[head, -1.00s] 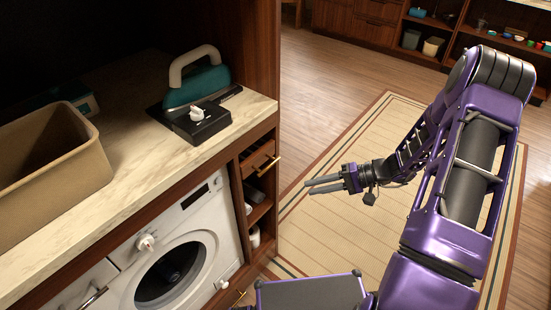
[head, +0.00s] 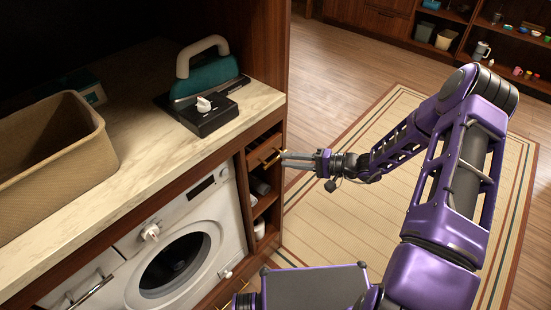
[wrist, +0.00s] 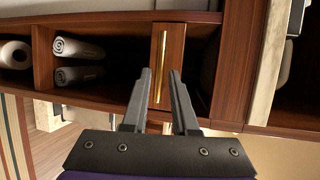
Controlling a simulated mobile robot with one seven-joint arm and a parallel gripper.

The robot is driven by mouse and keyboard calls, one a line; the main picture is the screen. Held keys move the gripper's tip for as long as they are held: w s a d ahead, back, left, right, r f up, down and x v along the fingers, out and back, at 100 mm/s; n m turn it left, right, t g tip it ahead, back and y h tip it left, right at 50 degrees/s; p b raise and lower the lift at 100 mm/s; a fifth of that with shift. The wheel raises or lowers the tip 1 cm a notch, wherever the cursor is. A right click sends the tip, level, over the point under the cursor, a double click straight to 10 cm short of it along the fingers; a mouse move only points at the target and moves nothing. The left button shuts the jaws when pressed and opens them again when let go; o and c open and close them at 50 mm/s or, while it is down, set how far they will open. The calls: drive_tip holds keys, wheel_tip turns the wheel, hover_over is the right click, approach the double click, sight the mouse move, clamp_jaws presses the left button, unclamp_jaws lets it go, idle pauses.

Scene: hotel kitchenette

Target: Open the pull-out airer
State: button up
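The pull-out airer appears to be the narrow wooden front (head: 262,152) with a brass bar handle (head: 274,159), just under the counter's right end. It sits above open shelves. In the wrist view the front (wrist: 178,45) and its handle (wrist: 163,60) face me, and the front looks closed. My gripper (head: 285,159) reaches in from the right, its fingertips close to the handle. In the wrist view my gripper (wrist: 160,74) is open, with one finger on either side of the handle. I cannot tell whether the fingertips touch the front or the handle.
Shelves beside the front hold rolled towels (wrist: 78,48) and a paper roll (wrist: 14,54). A washing machine (head: 215,225) stands left of them. The counter (head: 135,140) carries a tan bin (head: 60,150) and a teal-and-black appliance (head: 208,78). The rug (head: 340,215) is clear floor.

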sight(277, 159)
drive_tip(key=shift+x, duration=2.4)
clamp_jaws()
